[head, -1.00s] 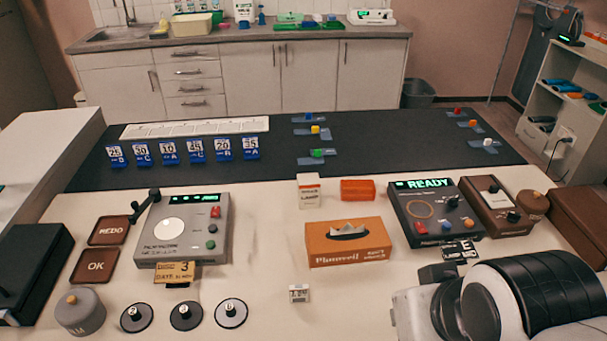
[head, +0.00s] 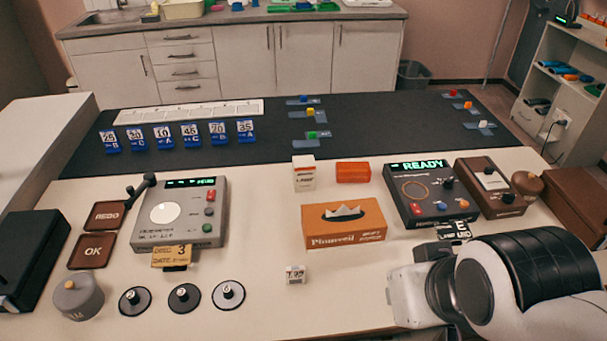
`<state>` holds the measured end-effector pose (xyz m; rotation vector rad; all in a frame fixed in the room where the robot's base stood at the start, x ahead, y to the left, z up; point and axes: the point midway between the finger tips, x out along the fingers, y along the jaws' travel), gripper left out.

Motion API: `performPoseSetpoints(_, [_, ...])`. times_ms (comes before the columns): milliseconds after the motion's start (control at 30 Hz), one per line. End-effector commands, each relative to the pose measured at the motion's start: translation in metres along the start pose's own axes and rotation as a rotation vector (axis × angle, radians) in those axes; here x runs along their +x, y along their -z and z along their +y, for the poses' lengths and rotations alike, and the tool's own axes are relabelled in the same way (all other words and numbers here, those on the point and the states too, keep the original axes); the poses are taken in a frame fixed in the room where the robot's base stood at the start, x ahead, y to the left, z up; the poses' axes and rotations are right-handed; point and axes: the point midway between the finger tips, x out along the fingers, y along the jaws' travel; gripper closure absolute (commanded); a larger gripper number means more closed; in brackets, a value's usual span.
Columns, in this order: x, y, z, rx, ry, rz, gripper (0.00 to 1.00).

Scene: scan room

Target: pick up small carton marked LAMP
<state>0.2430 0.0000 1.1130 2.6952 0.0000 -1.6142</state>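A small white carton (head: 304,178) with an orange-red top edge and reddish lettering stands upright behind the tissue box, on the cream table. Its lettering is too small to read surely, but it looks like LAMP. A smaller white block with dark print (head: 295,274) lies nearer, in front of the tissue box. My arm shows at the lower right as a black and white link. No gripper fingers can be seen, so I cannot tell where they are relative to the carton.
An orange tissue box (head: 344,236) stands just in front of the carton, and an orange block (head: 353,172) is close to its right. A READY device (head: 430,195) is further right. A grey device (head: 181,212) is to the left. The table's front middle is mostly clear.

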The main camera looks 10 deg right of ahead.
Motion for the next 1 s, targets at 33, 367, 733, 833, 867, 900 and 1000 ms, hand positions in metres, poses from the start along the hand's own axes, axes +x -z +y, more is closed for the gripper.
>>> performPoseSetpoints(33, [0.0,0.0,0.0,0.0,0.0,0.0,1.0])
performPoseSetpoints(367, [0.0,0.0,0.0,0.0,0.0,0.0,0.48])
performPoseSetpoints(733, [0.0,0.0,0.0,0.0,0.0,0.0,0.35])
performPoseSetpoints(833, [0.0,0.002,0.0,0.001,-0.002,0.001,0.35])
performPoseSetpoints(867, [0.0,0.003,0.001,0.001,-0.002,0.001,0.35])
performPoseSetpoints(900, [0.001,0.006,0.001,0.002,-0.004,0.002,0.35])
performPoseSetpoints(1000, [0.002,0.015,0.003,0.005,-0.011,0.006,0.35])
